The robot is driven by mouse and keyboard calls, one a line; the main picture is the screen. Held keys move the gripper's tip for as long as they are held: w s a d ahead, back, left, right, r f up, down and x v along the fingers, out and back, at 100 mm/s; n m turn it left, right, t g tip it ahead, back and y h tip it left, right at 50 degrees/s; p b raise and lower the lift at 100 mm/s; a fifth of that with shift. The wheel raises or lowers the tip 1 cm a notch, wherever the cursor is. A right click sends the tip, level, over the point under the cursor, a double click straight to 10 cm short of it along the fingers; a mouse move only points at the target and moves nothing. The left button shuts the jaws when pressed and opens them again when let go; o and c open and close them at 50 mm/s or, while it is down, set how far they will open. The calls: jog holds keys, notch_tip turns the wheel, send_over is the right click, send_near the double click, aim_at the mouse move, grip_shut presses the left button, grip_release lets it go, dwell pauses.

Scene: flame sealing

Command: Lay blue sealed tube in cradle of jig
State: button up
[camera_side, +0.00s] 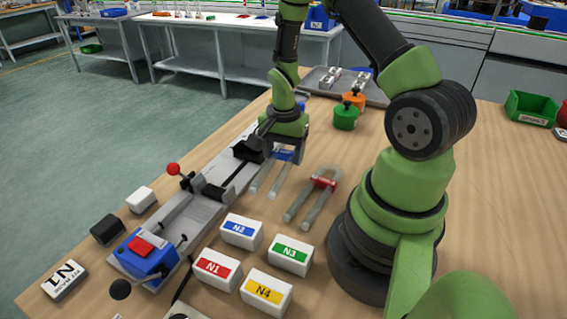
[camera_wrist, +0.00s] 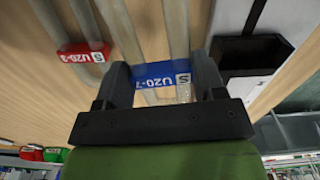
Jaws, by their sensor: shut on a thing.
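My gripper (camera_wrist: 165,78) is shut on the blue label block of the blue tube (camera_wrist: 160,71), a clear U-shaped tube; its label reads U20 in part. In the side view my gripper (camera_side: 285,150) hides part of the blue label, and the two clear legs of the blue tube (camera_side: 268,182) point toward the front. It is beside the long grey jig (camera_side: 190,215), on its right; I cannot tell whether the tube touches the table. The jig has a red-knobbed lever, a dark open box (camera_wrist: 250,62) and a blue unit (camera_side: 145,258) at its front end. I cannot make out the cradle clearly.
A second U-tube with a red label (camera_side: 323,182) lies close to the right of the blue tube. Label blocks N1 (camera_side: 215,270), N2 (camera_side: 241,231), N3 (camera_side: 290,255) and N4 (camera_side: 266,291) stand in front. A green pot (camera_side: 345,117) stands behind.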

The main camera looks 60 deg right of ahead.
jog(key=r, duration=0.5)
jog(key=shift+w+r, duration=0.1)
jog(key=shift+w, duration=0.15)
jog(key=m, duration=0.1)
send_over(233, 174)
jog(key=shift+s+f, duration=0.1)
jog(key=shift+f, duration=3.4)
jog(key=o, duration=1)
jog(key=shift+r, duration=0.1)
